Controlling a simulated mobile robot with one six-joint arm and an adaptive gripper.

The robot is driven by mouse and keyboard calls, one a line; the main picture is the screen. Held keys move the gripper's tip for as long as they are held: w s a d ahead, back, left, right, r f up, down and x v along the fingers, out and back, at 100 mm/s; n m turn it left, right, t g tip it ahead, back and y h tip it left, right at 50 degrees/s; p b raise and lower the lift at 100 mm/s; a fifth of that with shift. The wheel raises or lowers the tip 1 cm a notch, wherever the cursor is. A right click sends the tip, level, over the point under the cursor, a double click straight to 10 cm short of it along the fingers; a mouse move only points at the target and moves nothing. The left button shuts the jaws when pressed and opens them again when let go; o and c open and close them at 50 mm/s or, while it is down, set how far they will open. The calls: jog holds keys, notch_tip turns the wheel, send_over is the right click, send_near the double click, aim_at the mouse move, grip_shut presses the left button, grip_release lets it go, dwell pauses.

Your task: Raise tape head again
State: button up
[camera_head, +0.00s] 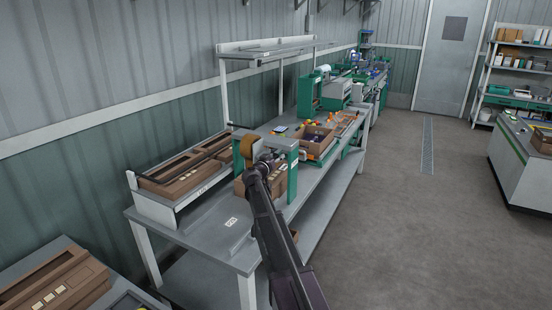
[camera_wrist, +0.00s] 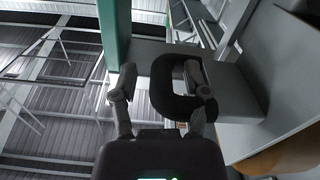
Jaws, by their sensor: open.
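The tape head is a grey block (camera_wrist: 235,92) with a black loop handle (camera_wrist: 162,98) in the wrist view. My gripper (camera_wrist: 160,82) is open around part of the handle. One finger is left of the handle's outer bar, and the other overlaps the loop's opening; I cannot tell whether either touches. In the head view, the tape head (camera_head: 279,144) sits between green posts (camera_head: 293,175) on the workbench, with an orange-brown tape roll (camera_head: 246,150) at its left. My gripper (camera_head: 262,162) is just in front of it and hides part of it. A brown carton (camera_head: 281,181) stands beneath.
Flat cartons lie in a rack (camera_head: 160,203) at the bench's left end. An open box (camera_head: 314,139) with several coloured items stands behind the sealer. An overhead shelf (camera_head: 270,50) rises over the bench. The floor (camera_head: 395,220) to the right is clear.

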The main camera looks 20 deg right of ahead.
jog(key=v, duration=1.1)
jog(key=shift+s+a, duration=0.25)
jog(key=shift+a, duration=0.05)
jog(key=s+a+f+n+g+y+p, duration=0.1)
jog(key=s+a+f+g+y, duration=0.15)
jog(key=s+f, duration=0.4)
jog(key=s+a+f+n+g+y+p, duration=0.1)
jog(key=s+a+f+g+y, duration=0.2)
jog(key=s, duration=0.7)
jog(key=s+a+f+n+g+y, duration=0.2)
jog(key=s+a, duration=0.4)
jog(key=s, duration=0.3)
jog(key=s+a+f+n+g+y+p, duration=0.1)
jog(key=s+a+f+n+g+y, duration=0.2)
jog(key=s+a+y, duration=0.3)
jog(key=s+a+n, duration=0.1)
jog(key=s, duration=0.2)
jog(key=shift+f+y, duration=0.35)
jog(key=shift+f, duration=0.05)
jog(key=shift+g, duration=0.25)
